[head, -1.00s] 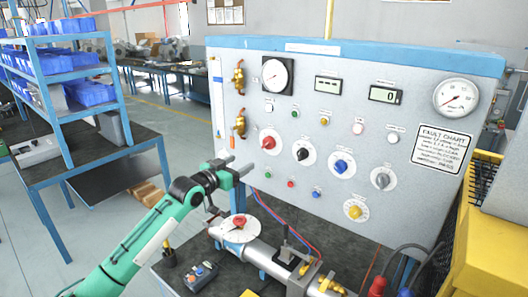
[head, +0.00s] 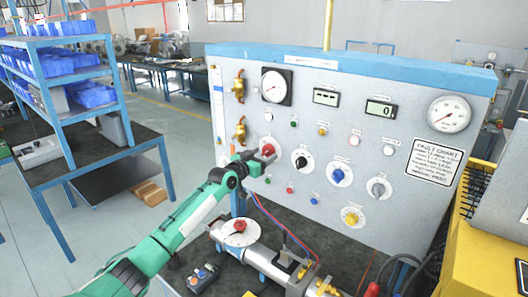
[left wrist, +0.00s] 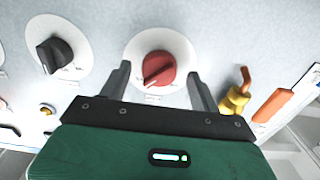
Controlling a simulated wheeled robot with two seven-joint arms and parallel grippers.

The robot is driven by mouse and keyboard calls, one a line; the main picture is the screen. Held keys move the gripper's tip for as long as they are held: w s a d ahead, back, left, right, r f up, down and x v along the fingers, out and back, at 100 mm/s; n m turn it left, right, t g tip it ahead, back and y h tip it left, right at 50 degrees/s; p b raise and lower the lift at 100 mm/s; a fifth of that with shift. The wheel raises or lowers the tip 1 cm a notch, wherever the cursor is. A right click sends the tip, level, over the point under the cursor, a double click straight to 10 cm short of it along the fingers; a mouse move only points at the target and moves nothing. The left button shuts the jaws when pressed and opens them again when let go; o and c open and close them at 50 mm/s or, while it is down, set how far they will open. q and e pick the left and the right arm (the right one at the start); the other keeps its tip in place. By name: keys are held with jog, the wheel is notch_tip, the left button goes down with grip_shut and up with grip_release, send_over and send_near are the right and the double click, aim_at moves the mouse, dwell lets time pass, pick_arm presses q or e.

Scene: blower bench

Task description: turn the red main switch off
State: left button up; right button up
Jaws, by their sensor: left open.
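The red main switch (head: 268,149) is a round red knob on a white disc on the grey panel (head: 330,215). In the left wrist view the red knob (left wrist: 158,68) sits between the two fingers, and its pointer mark slants down to the left. My left gripper (head: 262,160) is open at the panel in front of the switch, with a finger on either side of it. In the left wrist view the left gripper (left wrist: 160,85) shows gaps between its fingers and the knob. My right gripper is not in view.
A black knob (head: 301,159) is right of the red one, with blue and grey knobs further right. A brass valve (head: 239,131) is close on the left. Below stand a silver pipe assembly (head: 262,257) and a red and blue hose pair.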

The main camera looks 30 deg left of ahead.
pick_arm(q)
jog(key=shift+w, duration=0.55)
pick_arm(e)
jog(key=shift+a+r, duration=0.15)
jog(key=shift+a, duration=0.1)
pick_arm(q)
jog(key=shift+c, duration=0.4)
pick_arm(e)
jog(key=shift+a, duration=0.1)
pick_arm(q)
jog(key=c, duration=0.9)
